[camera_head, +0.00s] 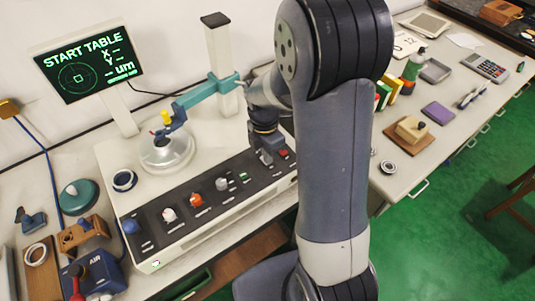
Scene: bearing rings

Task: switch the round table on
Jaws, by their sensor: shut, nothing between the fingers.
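The round table (167,152) is a silver metal disc on the pale machine, left of centre. A teal arm with a yellow-topped probe (168,118) reaches over it. My gripper (266,160) is shut and empty, pointing down at the panel's right end near the red control. Whether it touches the panel is unclear.
The screen (87,62) reads "START TABLE" with X, Y and um lines. A column (221,70) stands behind the gripper. A dark ring (124,180) lies left of the round table. Another ring (388,167) lies on the right bench. My arm hides the middle right.

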